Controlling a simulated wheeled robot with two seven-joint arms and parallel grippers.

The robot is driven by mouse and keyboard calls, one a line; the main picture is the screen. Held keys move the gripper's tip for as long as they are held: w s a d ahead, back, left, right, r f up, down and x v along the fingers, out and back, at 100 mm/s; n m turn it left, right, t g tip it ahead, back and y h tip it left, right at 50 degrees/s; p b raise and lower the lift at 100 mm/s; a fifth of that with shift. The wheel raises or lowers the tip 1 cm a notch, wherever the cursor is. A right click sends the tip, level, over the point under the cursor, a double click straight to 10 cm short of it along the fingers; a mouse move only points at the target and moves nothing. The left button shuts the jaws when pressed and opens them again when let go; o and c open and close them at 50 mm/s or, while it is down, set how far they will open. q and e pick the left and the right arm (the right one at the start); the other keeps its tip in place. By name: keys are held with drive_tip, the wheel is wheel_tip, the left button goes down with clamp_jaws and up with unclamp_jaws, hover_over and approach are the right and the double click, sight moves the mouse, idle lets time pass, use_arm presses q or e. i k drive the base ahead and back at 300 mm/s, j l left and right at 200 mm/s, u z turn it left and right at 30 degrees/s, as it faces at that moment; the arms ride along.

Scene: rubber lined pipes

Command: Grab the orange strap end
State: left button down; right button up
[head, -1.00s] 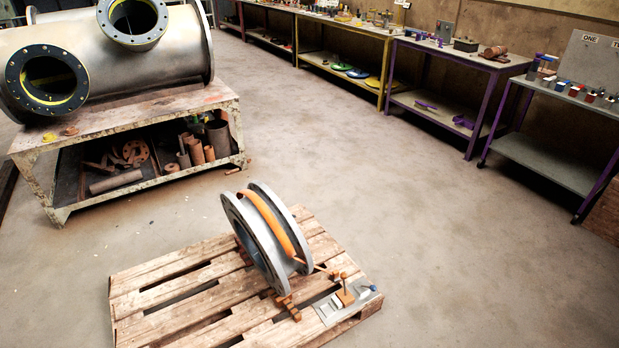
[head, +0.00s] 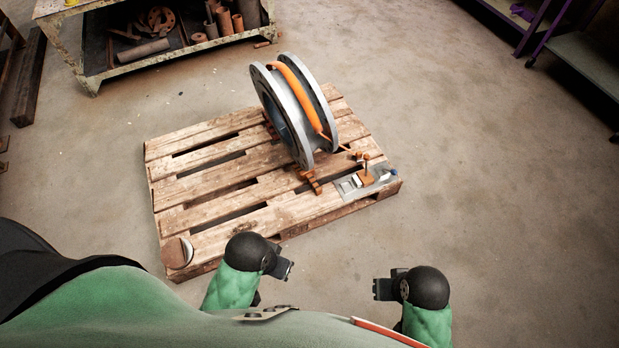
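An orange strap (head: 300,92) lies over the grey flanged pipe spool (head: 284,115), between its two flanges. Its thin end (head: 343,147) reaches down the right side toward a small metal plate with an orange clamp-like piece (head: 367,172) at the pallet's right corner. My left gripper (head: 287,269) is low in the view, in front of the pallet's near edge, apart from the strap. My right gripper (head: 377,289) is to its right over the floor, also apart from the strap. Their fingers are too small to judge, and nothing is seen held.
The spool stands on a wooden pallet (head: 215,215), with orange-brown chocks (head: 311,181) by its base. A round brown disc (head: 177,252) is at the pallet's near left corner. A workbench (head: 97,80) with pipe pieces stands behind.

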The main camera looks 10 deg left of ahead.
sight(359, 159)
drive_tip(key=u, duration=0.35)
drive_tip(key=i+l+u, duration=0.15)
drive_tip(key=l, duration=0.15)
drive_tip(key=i+l+u, duration=0.35)
drive_tip(key=l, duration=0.3)
drive_tip(key=l+u, duration=0.15)
drive_tip(key=l, duration=0.15)
drive_tip(key=i+l+u, duration=0.15)
drive_tip(key=l, duration=0.25)
